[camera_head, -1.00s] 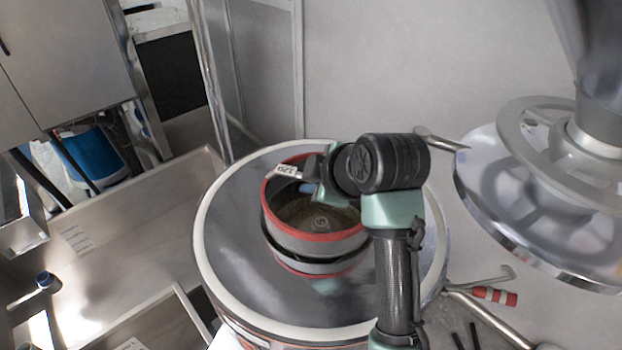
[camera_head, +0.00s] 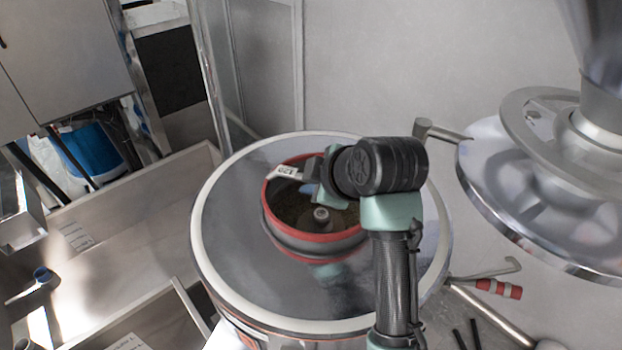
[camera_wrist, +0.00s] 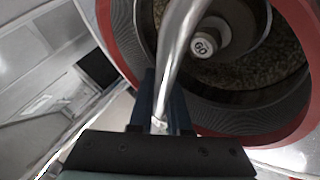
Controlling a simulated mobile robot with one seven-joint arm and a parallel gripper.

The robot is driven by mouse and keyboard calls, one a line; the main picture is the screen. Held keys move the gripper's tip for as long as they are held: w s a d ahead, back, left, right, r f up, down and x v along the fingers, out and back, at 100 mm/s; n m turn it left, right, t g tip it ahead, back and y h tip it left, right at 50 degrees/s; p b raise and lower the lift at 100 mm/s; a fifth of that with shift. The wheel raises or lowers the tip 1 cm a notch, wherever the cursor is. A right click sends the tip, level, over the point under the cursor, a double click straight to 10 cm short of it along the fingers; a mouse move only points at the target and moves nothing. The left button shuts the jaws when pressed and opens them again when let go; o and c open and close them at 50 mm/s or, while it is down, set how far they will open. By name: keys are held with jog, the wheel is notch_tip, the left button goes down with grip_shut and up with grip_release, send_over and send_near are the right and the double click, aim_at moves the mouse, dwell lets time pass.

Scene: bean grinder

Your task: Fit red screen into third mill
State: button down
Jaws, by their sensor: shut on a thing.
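The red screen (camera_head: 313,246), a ring with red bands, sits in the centre opening of the mill (camera_head: 226,220), a round grey drum top with a pale rim. Its upper band stands above the mill top. My gripper (camera_head: 309,188) is at the screen's far side, largely hidden by my wrist. In the wrist view my gripper (camera_wrist: 160,118) is shut on a curved metal bar, seemingly the screen's handle. The red screen (camera_wrist: 118,48) curves around a dark bed of grains and a centre hub marked 60. Whether the screen is fully seated is hidden.
Another mill part with a large metal disc (camera_head: 480,205) stands at the right. A steel basin (camera_head: 120,250) lies at the left. A grey wall is behind.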

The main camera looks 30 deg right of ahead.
jog(key=shift+f+b, duration=1.55)
jog(key=shift+f, duration=0.75)
jog(key=c, duration=0.8)
grip_release()
jog(key=shift+f, duration=0.25)
jog(key=shift+s+a+f, duration=0.1)
jog(key=shift+s, duration=0.05)
jog(key=b+v, duration=0.1)
jog(key=v, duration=1.2)
jog(key=shift+r, duration=0.45)
